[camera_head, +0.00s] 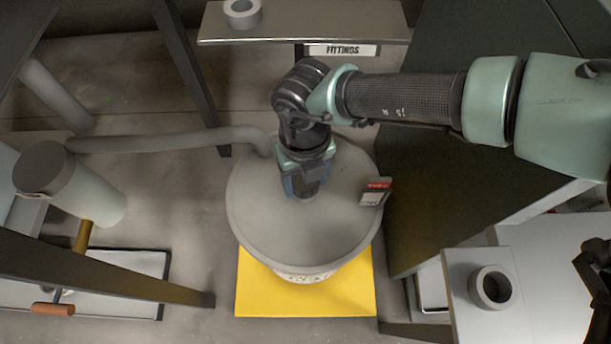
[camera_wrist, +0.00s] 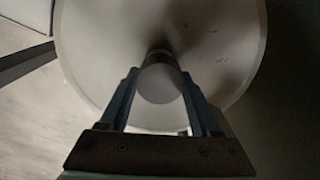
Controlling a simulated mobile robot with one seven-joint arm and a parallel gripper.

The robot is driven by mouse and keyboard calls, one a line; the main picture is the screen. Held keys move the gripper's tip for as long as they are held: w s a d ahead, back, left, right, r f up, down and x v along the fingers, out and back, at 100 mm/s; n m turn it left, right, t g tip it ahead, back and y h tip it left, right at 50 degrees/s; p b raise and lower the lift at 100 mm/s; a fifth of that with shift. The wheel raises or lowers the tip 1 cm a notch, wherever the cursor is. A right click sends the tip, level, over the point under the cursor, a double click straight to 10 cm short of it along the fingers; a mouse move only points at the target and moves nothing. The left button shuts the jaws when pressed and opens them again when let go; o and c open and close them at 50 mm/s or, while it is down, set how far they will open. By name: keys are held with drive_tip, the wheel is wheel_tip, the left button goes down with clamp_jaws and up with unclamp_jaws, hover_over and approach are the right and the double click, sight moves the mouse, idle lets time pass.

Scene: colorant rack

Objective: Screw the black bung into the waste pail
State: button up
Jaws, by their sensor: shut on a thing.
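The waste pail (camera_head: 300,235) has a wide, round grey lid and stands on a yellow mat. My gripper (camera_head: 305,189) points down over the lid, a little above its middle in the head view. In the wrist view my gripper (camera_wrist: 160,80) is shut on a short round piece, which I take to be the bung (camera_wrist: 160,86). Its near face looks grey in this light and its far part dark. It is at or just above the lid. The fingers and bung hide the opening, so I cannot tell whether the bung sits in it.
A grey hose (camera_head: 170,143) runs from a cylinder (camera_head: 85,185) at left to the lid's back edge. The FITTINGS shelf (camera_head: 330,25) is behind. A grey ring (camera_head: 493,287) sits on the right-hand bench.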

drive_tip(key=m, duration=0.3)
drive_tip(key=shift+m, duration=0.3)
drive_tip(key=o, duration=1.3)
drive_tip(key=n, duration=0.3)
drive_tip(key=shift+n+p, duration=0.35)
drive_tip(key=shift+n, duration=0.05)
drive_tip(key=n+p, duration=0.1)
drive_tip(key=n, duration=0.2)
drive_tip(key=shift+n, duration=0.4)
drive_tip(key=n+p, duration=0.1)
drive_tip(key=n, duration=0.5)
drive_tip(key=shift+w, duration=0.1)
